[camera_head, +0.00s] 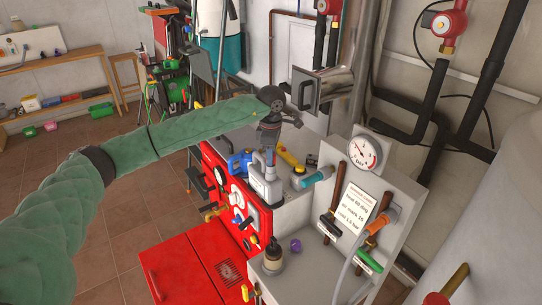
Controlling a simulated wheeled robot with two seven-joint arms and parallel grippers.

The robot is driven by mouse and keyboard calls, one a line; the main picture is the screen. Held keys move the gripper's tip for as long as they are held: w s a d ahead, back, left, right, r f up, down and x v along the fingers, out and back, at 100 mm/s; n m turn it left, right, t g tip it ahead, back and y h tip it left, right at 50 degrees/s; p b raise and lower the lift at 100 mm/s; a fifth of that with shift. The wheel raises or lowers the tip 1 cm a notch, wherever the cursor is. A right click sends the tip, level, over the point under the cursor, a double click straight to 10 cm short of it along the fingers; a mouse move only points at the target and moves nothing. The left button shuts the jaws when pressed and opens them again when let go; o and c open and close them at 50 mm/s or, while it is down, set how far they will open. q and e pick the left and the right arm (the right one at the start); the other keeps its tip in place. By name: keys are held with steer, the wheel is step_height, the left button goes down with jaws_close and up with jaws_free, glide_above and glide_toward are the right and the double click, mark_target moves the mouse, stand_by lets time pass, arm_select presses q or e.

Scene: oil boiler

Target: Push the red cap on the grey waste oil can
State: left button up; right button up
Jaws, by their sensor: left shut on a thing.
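The grey waste oil can (263,186) stands upright on top of the red boiler, near the picture's middle. My left arm comes in from the left in a green sleeve, and my left gripper (268,143) points down right over the can's top. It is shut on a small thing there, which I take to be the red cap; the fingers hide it. I cannot tell whether the cap touches the can's neck. My right gripper is not in view.
A blue item (239,163) stands left of the can and a yellow tool (291,161) lies to its right. A grey block with a pressure gauge (364,153) rises at the right. A bottle (272,257) and a purple knob (295,245) are on the grey ledge in front.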

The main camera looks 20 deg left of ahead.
arm_select(q)
steer(key=b, duration=0.3)
steer(key=shift+f, duration=0.15)
stand_by(3.0)
stand_by(0.4)
steer(key=o, duration=1.5)
steer(key=shift+r, duration=3.5)
steer(key=shift+c, duration=0.5)
jaws_close()
